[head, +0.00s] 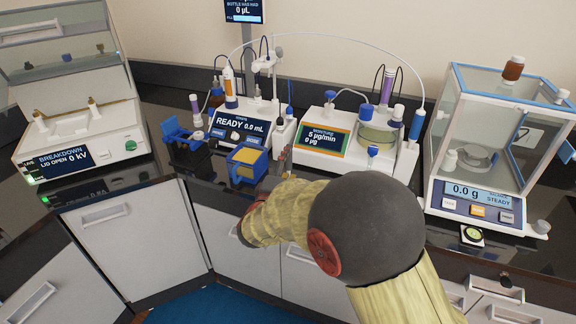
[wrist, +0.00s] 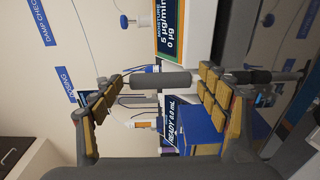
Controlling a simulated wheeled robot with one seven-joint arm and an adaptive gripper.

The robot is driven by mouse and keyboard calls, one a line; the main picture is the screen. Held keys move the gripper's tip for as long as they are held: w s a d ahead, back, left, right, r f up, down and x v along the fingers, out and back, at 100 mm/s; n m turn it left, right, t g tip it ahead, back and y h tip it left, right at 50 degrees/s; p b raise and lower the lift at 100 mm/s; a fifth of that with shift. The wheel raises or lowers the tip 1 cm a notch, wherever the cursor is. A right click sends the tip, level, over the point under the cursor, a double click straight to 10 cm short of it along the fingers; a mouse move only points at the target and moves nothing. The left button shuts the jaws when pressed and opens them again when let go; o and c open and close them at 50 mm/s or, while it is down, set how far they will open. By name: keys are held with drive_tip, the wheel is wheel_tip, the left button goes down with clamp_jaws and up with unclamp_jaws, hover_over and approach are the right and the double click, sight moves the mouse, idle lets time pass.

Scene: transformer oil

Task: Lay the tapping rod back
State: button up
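My gripper (wrist: 160,95) shows in the wrist view with its two gold-padded fingers wide apart. A grey rod-like piece (wrist: 160,80) lies crosswise in the gap between the fingertips, and a dark bar (wrist: 265,75) continues its line beyond the right finger. This may be the tapping rod, but I cannot be sure. Neither finger clearly closes around it, and I cannot tell whether they touch it. In the head view my own arm hides the gripper, in front of the bench between the READY unit (head: 240,126) and the moisture unit (head: 325,140).
A blue holder with a yellow top (head: 247,162) and another blue stand (head: 187,140) are close by. The breakdown tester (head: 85,150) stands open at left. A glass-walled balance (head: 480,200) stands at right.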

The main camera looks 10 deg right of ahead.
drive_tip(key=shift+o, duration=0.5)
drive_tip(key=shift+r+p, duration=0.25)
drive_tip(key=shift+p, duration=0.05)
drive_tip(key=p+v, duration=0.2)
drive_tip(key=v, duration=1)
drive_tip(key=s+d+r+m+g+h, duration=0.1)
drive_tip(key=s+d+r+m+g, duration=0.1)
drive_tip(key=s+d+m+g, duration=1.1)
drive_tip(key=s+d+n+t+y, duration=0.1)
drive_tip(key=s+y, duration=0.1)
drive_tip(key=s, duration=0.4)
drive_tip(key=s+d+n+y, duration=0.1)
drive_tip(key=s+n+y, duration=0.15)
drive_tip(key=s, duration=0.45)
drive_tip(key=s+a+r+m+t+y, duration=0.2)
drive_tip(key=a+y, duration=0.3)
drive_tip(key=a, duration=0.3)
drive_tip(key=shift+s+a+r+y, duration=0.25)
drive_tip(key=shift+s+r+y, duration=0.1)
drive_tip(key=shift+s+r, duration=0.35)
drive_tip(key=shift+s+p, duration=0.1)
drive_tip(key=shift+p, duration=0.2)
